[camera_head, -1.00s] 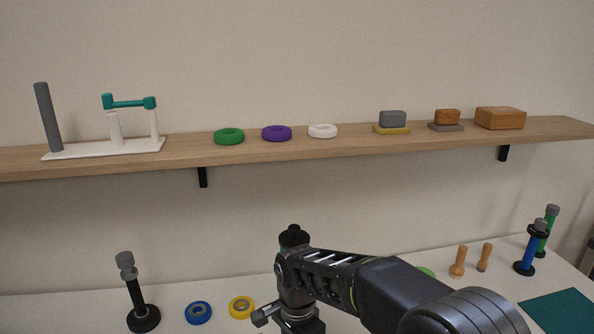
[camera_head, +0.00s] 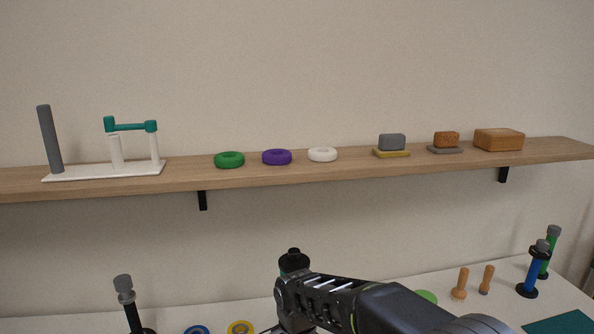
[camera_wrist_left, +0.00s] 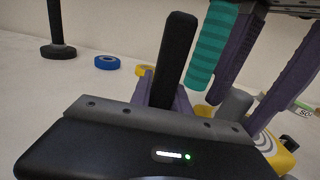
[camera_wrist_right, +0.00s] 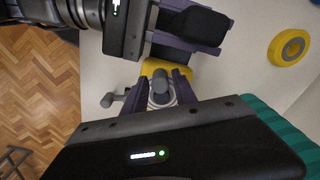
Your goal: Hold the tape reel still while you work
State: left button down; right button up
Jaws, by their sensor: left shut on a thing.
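In the left wrist view my left gripper (camera_wrist_left: 205,105) is shut on a black post (camera_wrist_left: 176,55). The right wrist view also shows the post's black top (camera_wrist_right: 197,24) between its purple fingers. A yellow rounded thing (camera_wrist_left: 275,152), perhaps the tape reel, lies low beside it; its yellow edge shows in the right wrist view (camera_wrist_right: 183,72). My right gripper (camera_wrist_right: 168,82) has its fingers apart around a grey knob (camera_wrist_right: 159,86); no firm grip is evident. A teal ridged handle (camera_wrist_left: 212,45) stands close by. In the head view my right arm hides this work spot.
A blue ring (camera_wrist_left: 109,62) and a yellow ring (camera_wrist_right: 289,47) lie on the white table. A dark stand (camera_head: 130,305) is at left. Wooden pegs (camera_head: 461,283), a blue stand (camera_head: 534,270) and a teal mat (camera_head: 562,324) are at right. A shelf (camera_head: 330,172) runs above.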

pick_arm(q)
jog(key=shift+f, duration=0.15)
pick_arm(e)
jog(key=shift+o, duration=1.2)
jog(key=shift+r, duration=2.5)
pick_arm(q)
jog(key=c, duration=1.2)
grip_release()
pick_arm(e)
notch_tip(320, 180, up, 8)
jog(key=shift+f, duration=0.25)
pick_arm(q)
jog(key=shift+o, duration=0.2)
